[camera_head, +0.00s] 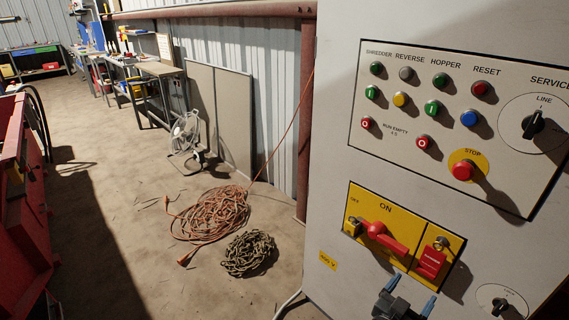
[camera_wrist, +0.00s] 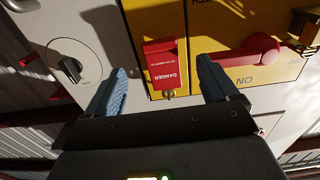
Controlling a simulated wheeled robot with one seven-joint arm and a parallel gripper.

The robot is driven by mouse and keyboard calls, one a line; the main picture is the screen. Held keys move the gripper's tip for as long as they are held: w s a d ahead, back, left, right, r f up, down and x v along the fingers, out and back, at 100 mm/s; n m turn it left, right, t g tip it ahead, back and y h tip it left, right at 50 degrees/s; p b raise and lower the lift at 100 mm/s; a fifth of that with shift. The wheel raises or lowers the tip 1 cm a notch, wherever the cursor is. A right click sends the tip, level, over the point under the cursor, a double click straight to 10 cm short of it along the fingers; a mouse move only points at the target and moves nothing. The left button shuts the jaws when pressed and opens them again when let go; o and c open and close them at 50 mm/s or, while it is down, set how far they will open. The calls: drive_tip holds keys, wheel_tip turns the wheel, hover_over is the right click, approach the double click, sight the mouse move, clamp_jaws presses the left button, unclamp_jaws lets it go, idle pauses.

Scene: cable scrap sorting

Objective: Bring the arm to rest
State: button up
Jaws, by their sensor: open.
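My gripper (camera_head: 408,296) shows at the bottom of the head view, in front of the grey control cabinet (camera_head: 335,130). Its two blue fingertips are apart and nothing is between them. In the wrist view my gripper (camera_wrist: 162,90) is open, facing the yellow switch plate (camera_wrist: 210,70). A red danger tag (camera_wrist: 165,65) hangs there, seen between the fingers; it also shows in the head view (camera_head: 431,262). The red switch handle (camera_head: 384,238) points down to the right beside the word ON. I cannot tell the exact gap between the fingertips and the cabinet.
The upper panel (camera_head: 450,140) carries several buttons and a red stop button (camera_head: 462,171). A dial (camera_head: 502,301) sits low at the right. An orange cable coil (camera_head: 210,213) and a chain heap (camera_head: 249,253) lie on the floor. Red machinery (camera_head: 22,200) stands at the left.

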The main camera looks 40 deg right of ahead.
drive_tip(key=s+a+r+n+t+y, duration=0.4)
drive_tip(key=s+a+r+n+y, duration=0.1)
drive_tip(key=a, duration=0.5)
drive_tip(key=s+a+r+n+t+y, duration=0.5)
drive_tip(key=a+r+n+y, duration=0.1)
drive_tip(key=a+r, duration=0.4)
drive_tip(key=s+a+r+n+t+y, duration=0.4)
drive_tip(key=s+a+r+n+y, duration=0.1)
drive_tip(key=a, duration=0.6)
wheel_tip(320, 180, up, 2)
drive_tip(key=shift+s+r+n+t+y, duration=0.2)
drive_tip(key=shift+s+n+t+y, duration=0.15)
drive_tip(key=shift+n+y, duration=0.45)
idle(1.0)
